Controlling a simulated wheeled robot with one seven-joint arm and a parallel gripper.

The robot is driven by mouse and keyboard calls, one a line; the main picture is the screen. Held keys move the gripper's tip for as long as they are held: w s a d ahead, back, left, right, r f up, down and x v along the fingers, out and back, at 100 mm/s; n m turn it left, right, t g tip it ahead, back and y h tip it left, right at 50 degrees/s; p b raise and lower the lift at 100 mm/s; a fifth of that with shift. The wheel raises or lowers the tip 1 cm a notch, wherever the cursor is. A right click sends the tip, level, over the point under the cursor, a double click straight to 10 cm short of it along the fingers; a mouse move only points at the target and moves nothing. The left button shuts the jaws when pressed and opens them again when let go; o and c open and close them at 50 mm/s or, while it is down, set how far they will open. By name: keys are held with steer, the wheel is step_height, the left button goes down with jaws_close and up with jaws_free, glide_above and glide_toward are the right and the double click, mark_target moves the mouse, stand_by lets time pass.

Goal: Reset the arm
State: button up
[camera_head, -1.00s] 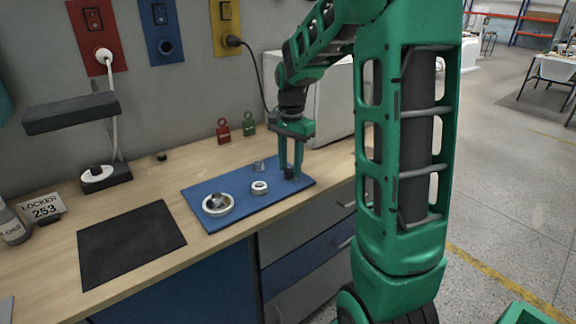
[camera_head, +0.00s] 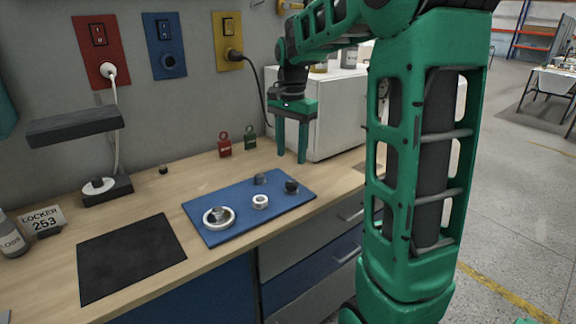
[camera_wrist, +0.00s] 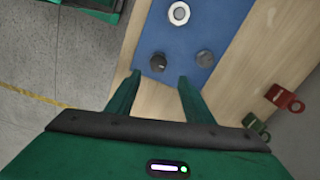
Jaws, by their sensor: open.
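My gripper (camera_head: 291,159) is open and empty, raised above the bench at the back right of the blue mat (camera_head: 225,226). In the wrist view its two fingers (camera_wrist: 160,82) point toward the mat with nothing between them. On the mat are a dark round knob-like part (camera_head: 291,187), a grey part (camera_head: 260,179), a white ring (camera_head: 260,202), and a white dish-like ring (camera_head: 218,218) with a metal piece in it. The dark part also shows in the wrist view (camera_wrist: 158,62), apart from the fingers.
A white box-shaped appliance (camera_head: 335,110) stands just behind and right of my gripper. Red (camera_head: 224,145) and green (camera_head: 250,137) padlocks stand near the wall. A black mat (camera_head: 130,255), a lamp (camera_head: 76,127) and a locker sign (camera_head: 42,218) are at the left.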

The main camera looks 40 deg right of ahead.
steer(key=shift+r, duration=0.8)
steer(key=s+a+f+n, duration=0.1)
steer(key=s+f+n, duration=0.1)
steer(key=s, duration=0.7)
steer(key=s+a+f+n, duration=0.1)
steer(key=s+f+n, duration=0.2)
steer(key=s, duration=0.7)
steer(key=s+a+f+n, duration=0.1)
steer(key=s+f+n, duration=0.2)
steer(key=s, duration=0.7)
steer(key=shift+f, duration=0.75)
steer(key=shift+w, duration=0.1)
steer(key=shift+w+f, duration=0.25)
steer(key=shift+w, duration=0.35)
